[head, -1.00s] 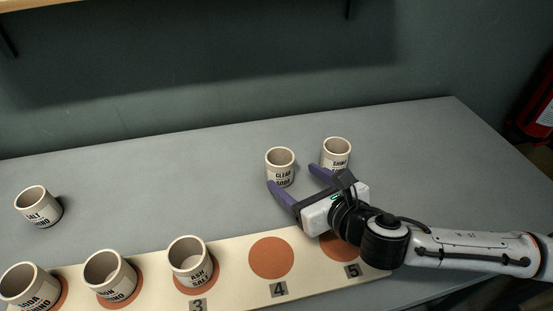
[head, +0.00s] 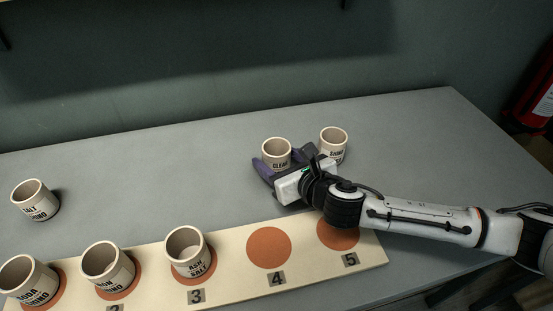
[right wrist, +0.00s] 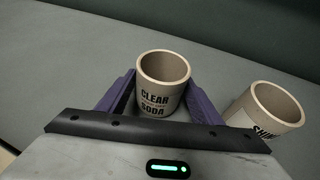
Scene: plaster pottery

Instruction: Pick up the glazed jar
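The beige jar labelled CLEAR SODA (head: 276,153) stands upright at the back of the grey table. My right gripper (head: 284,162) is open, with its purple fingers on either side of this jar. The right wrist view shows the jar (right wrist: 163,84) between the fingers (right wrist: 162,98), its label facing the palm; I cannot tell if either finger touches it. A similar jar labelled SHINO (head: 333,144) stands just to the right, outside the fingers, and also shows in the right wrist view (right wrist: 266,112). My left gripper is not in view.
A cream board (head: 226,262) with numbered orange discs lies along the front. Several jars stand on its left discs; discs 4 (head: 269,247) and 5 (head: 338,232) are bare. Another jar (head: 35,201) stands at far left. The middle of the table is clear.

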